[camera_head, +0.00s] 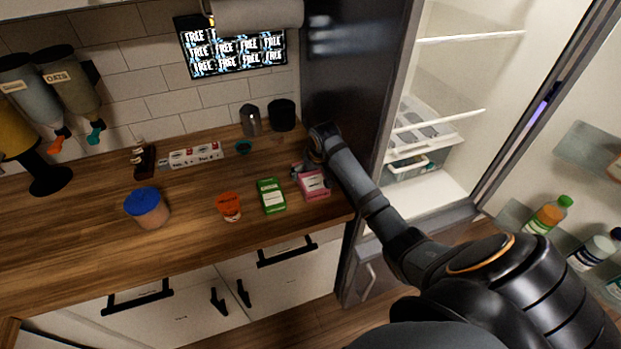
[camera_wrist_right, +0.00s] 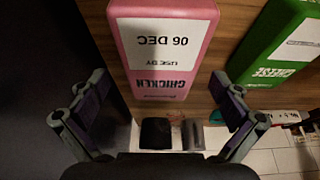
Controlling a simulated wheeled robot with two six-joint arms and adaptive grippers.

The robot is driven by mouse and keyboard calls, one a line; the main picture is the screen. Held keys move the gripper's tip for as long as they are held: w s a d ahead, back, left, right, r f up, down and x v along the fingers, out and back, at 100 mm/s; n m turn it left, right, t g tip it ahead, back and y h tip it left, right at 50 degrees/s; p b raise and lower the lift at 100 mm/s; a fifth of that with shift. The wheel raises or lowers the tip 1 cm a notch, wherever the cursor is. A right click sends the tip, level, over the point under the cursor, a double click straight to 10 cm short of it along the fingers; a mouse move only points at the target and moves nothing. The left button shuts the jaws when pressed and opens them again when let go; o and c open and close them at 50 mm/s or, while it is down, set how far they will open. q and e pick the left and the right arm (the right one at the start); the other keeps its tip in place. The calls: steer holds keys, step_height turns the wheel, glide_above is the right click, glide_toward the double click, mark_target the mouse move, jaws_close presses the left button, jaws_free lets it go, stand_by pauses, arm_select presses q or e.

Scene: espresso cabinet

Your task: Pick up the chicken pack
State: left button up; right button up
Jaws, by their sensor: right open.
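The chicken pack (camera_head: 315,185) is a pink box with a white label, at the right end of the wooden counter. In the right wrist view the chicken pack (camera_wrist_right: 165,42) shows its "CHICKEN" and "06 DEC" print, upside down. My right gripper (camera_head: 306,168) is at the back end of the pack in the head view and hides part of it. In the right wrist view my right gripper (camera_wrist_right: 160,88) is open, with one finger on each side of the pack's near end and visible gaps between. My left gripper is not in view.
The green cheese pack (camera_head: 271,195) lies just left of the chicken pack; an orange tub (camera_head: 229,206) and a blue-lidded jar (camera_head: 147,207) stand farther left. Dark canisters (camera_head: 282,115) stand at the back. The open fridge (camera_head: 440,190) is right of the counter.

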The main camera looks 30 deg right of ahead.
mark_target(311, 175)
steer(key=x, duration=0.3)
steer(key=shift+w+f, duration=0.1)
steer(key=shift+f, duration=0.2)
steer(key=shift+r, duration=0.1)
steer(key=c, duration=1.5)
step_height(311, 175, up, 10)
steer(key=shift+b, duration=0.9)
